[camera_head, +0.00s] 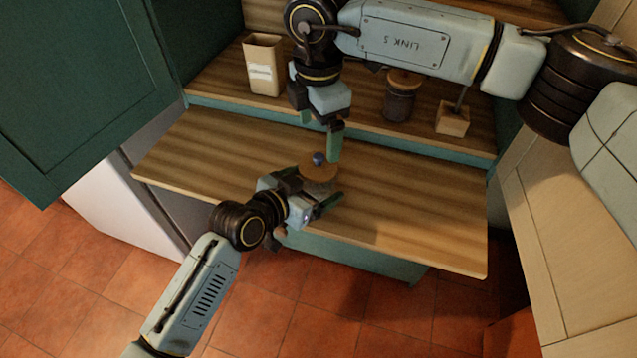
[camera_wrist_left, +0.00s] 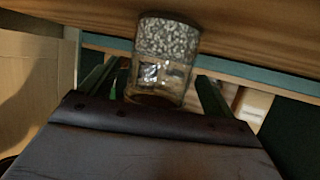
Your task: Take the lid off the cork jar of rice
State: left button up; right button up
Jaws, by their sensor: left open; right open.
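The cork-lidded jar stands on the wooden counter (camera_head: 420,220). In the head view its round cork lid (camera_head: 319,174) with a blue knob (camera_head: 319,158) shows from above and hides most of the body. The left wrist view shows the glass jar (camera_wrist_left: 163,62), with pale speckled grains inside, between my left gripper's two green fingers. My left gripper (camera_head: 312,190) is open around the jar's near side; I cannot tell whether the fingers touch it. My right gripper (camera_head: 322,131) is open, fingers pointing down, just above and behind the knob, holding nothing.
On the raised shelf behind stand a tan carton (camera_head: 264,68) with a white label, a dark jar (camera_head: 398,104) with a cork lid, and a wooden block (camera_head: 453,119) with an upright rod. A green door (camera_head: 80,90) stands at left. The counter's right part is clear.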

pick_arm(q)
jog(key=shift+w+d+f, duration=0.15)
jog(key=shift+w+d, duration=0.15)
jog(key=shift+w, duration=0.05)
